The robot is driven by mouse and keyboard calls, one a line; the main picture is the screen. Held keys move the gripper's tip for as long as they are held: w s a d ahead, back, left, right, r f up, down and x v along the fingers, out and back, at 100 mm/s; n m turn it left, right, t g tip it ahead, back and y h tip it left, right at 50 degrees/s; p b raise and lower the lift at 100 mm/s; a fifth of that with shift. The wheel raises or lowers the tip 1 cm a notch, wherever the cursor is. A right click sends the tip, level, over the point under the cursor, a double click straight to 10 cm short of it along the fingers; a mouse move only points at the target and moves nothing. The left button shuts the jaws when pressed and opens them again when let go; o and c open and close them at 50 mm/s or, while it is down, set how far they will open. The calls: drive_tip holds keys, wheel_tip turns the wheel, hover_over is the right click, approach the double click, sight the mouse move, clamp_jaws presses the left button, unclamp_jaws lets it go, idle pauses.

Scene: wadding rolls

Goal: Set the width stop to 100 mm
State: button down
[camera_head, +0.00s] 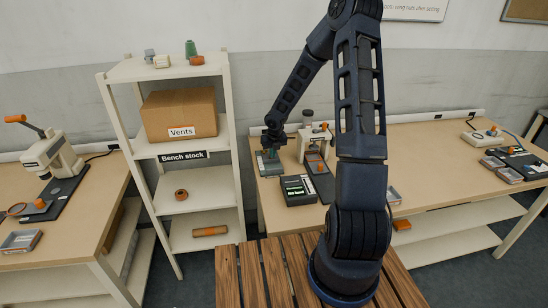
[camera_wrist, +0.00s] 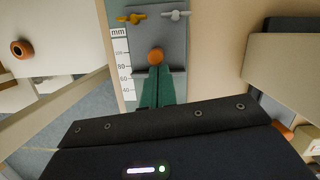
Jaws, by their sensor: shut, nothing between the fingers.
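The width stop (camera_wrist: 178,70) is a dark crossbar on a grey plate (camera_wrist: 172,38), with an orange knob (camera_wrist: 155,56) at its middle. A white mm scale (camera_wrist: 120,62) runs along the plate's left side. The bar's left end lies beside its middle numbers; I cannot read the exact setting. My gripper (camera_wrist: 154,70) has green fingers, closed together and empty, with their tips just below the knob; touching or apart is unclear. In the head view, my gripper (camera_head: 271,153) is over the grey fixture (camera_head: 268,168) on the bench's left end.
A yellow wing nut (camera_wrist: 130,18) and a grey one (camera_wrist: 175,14) sit at the plate's top. In the head view, a dark box with a lit display (camera_head: 297,190) and a cream press (camera_head: 314,146) stand close right. A shelf rack (camera_head: 190,190) stands left of the bench.

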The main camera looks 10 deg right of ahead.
drive_tip(key=shift+w+r, duration=0.1)
drive_tip(key=shift+w, duration=1.85)
drive_tip(key=shift+s, duration=0.1)
drive_tip(key=s, duration=0.4)
drive_tip(key=shift+d, duration=0.35)
drive_tip(key=v, duration=1)
